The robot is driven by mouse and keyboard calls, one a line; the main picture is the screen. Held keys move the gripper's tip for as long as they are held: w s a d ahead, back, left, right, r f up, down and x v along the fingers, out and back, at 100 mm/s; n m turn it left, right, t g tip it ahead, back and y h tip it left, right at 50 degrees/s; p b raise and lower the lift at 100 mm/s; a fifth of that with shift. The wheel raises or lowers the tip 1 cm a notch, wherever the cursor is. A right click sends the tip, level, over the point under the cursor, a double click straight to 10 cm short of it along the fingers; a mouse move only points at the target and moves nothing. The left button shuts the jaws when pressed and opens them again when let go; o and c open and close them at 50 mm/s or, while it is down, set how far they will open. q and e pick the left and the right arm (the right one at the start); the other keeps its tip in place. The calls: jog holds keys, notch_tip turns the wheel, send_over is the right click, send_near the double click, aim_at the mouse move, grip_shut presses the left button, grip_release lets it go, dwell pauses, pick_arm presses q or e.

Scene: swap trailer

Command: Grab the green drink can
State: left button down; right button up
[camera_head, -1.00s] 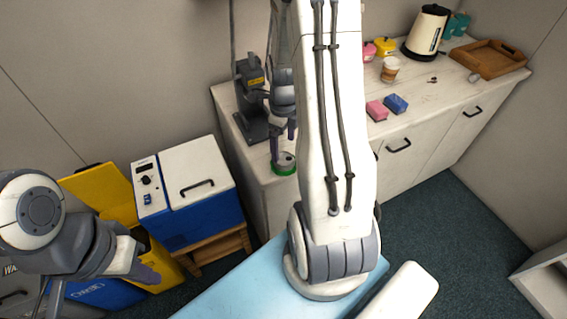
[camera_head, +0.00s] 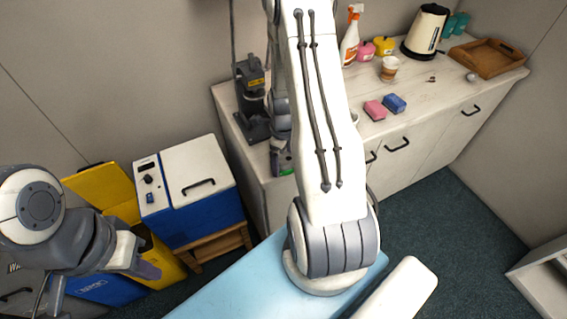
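The green drink can (camera_head: 286,170) stands near the front left edge of the white counter. Only a small green part of it shows, low beside my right arm. My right gripper (camera_head: 281,158) is down at the can, with a dark purple finger at its left side. The other finger is mostly hidden, so I cannot tell whether the fingers are closed on it. My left gripper (camera_head: 150,270) is at the lower left, away from the can, over the yellow and blue bins. Its opening cannot be made out.
A dark upright machine (camera_head: 252,98) stands on the counter (camera_head: 440,100) just behind the can. Pink (camera_head: 375,110) and blue (camera_head: 395,103) sponges, a cup (camera_head: 389,68), a spray bottle (camera_head: 350,38), a kettle (camera_head: 425,32) and a wooden tray (camera_head: 487,58) lie further right. A blue-white cooler (camera_head: 200,205) is left.

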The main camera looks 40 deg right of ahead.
jog(key=c, duration=1.2)
jog(key=shift+o, duration=0.2)
jog(key=shift+r, duration=0.1)
